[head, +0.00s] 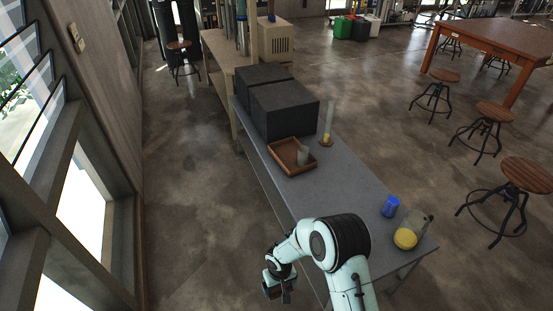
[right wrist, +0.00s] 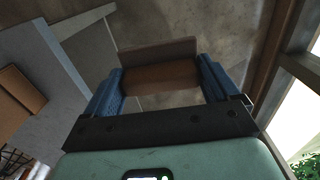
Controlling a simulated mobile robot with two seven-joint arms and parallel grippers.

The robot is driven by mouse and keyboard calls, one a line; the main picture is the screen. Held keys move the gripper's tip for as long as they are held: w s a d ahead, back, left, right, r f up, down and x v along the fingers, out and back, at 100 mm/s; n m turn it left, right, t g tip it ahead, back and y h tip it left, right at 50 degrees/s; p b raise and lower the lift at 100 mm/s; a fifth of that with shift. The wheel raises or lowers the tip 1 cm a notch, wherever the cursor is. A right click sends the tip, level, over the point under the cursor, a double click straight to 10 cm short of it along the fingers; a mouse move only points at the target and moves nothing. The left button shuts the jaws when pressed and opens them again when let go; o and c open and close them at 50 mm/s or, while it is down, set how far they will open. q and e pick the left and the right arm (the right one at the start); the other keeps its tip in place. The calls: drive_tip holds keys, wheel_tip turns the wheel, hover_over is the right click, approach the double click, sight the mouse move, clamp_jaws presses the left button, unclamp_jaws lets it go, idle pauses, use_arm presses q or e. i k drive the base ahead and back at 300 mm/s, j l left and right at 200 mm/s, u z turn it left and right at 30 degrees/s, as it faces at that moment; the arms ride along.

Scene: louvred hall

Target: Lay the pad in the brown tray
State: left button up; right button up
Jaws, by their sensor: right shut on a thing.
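In the head view the pad is small and partly hidden by the gripper. My left gripper is not in view.
Two dark boxes (head: 285,108) stand behind the tray. A candle-like upright stick (head: 328,122) is right of it. The table (head: 335,190) is clear between.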

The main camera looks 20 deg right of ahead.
sight(288, 153)
drive_tip(key=i, duration=1.4)
drive_tip(key=i+z, duration=0.2)
drive_tip(key=i, duration=0.45)
drive_tip(key=i+j+z, duration=0.2)
drive_tip(key=i, duration=0.5)
drive_tip(key=i+z, duration=0.2)
drive_tip(key=z, duration=0.25)
drive_tip(key=i+z, duration=0.2)
drive_tip(key=z, duration=0.3)
